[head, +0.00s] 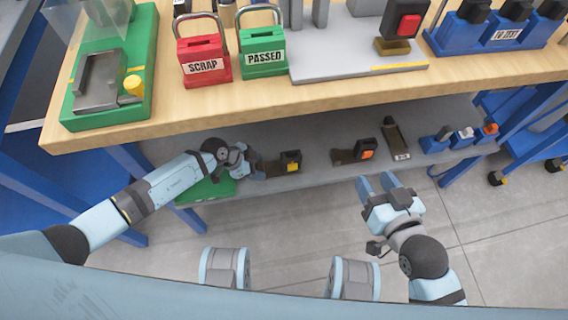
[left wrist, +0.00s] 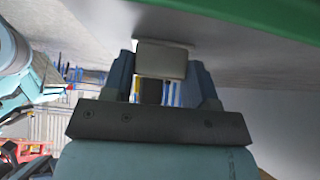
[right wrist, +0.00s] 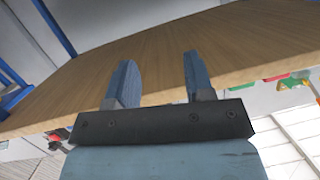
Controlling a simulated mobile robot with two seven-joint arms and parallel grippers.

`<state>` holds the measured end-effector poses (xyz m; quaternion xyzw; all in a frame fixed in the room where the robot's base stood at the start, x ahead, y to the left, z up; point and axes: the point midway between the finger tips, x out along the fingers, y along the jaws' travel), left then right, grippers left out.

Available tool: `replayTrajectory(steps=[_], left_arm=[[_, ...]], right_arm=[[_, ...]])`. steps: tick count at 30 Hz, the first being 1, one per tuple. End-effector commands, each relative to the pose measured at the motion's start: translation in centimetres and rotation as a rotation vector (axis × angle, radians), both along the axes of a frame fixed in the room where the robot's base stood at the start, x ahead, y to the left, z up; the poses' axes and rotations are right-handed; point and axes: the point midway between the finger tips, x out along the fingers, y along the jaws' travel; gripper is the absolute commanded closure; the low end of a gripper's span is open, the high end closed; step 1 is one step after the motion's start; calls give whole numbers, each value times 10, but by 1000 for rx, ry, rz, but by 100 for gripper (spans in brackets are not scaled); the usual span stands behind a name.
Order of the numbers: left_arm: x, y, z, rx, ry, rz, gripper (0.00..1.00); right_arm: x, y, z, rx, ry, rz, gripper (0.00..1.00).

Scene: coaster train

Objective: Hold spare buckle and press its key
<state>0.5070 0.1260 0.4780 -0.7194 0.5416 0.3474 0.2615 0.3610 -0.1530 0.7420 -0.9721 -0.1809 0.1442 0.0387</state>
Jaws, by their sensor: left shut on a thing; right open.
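A dark buckle (head: 290,161) with a yellow key (head: 292,167) is at the lower shelf, at the right of my left gripper (head: 251,166). My left gripper is shut on its brownish strap end (head: 270,168). In the left wrist view a pale block-like piece (left wrist: 162,60) sits between the fingers; the key is not clear there. My right gripper (head: 378,184) is open and empty, in front of the shelf's edge. In the right wrist view its fingers (right wrist: 157,80) stand apart with nothing between them, against the wooden table.
Another buckle with an orange key (head: 366,148), a dark strap piece (head: 396,139) and blue blocks (head: 436,144) lie along the grey shelf (head: 330,178). The wooden worktop (head: 240,105) overhangs it, carrying red (head: 203,65) and green (head: 264,62) padlocks.

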Motion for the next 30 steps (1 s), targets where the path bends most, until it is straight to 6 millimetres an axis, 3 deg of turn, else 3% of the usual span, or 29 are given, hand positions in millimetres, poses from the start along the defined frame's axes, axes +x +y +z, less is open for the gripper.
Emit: replayTrajectory(steps=[6, 12, 13, 30], left_arm=[[0, 0, 0, 0, 0, 0, 94], [0, 1, -1, 2, 1, -1, 94], [0, 1, -1, 2, 1, -1, 94], [-1, 1, -1, 2, 1, -1, 94]], right_arm=[[0, 0, 0, 0, -1, 0, 52], [1, 0, 0, 0, -1, 0, 98], [1, 0, 0, 0, -1, 0, 100], [1, 0, 1, 1, -2, 0, 100]])
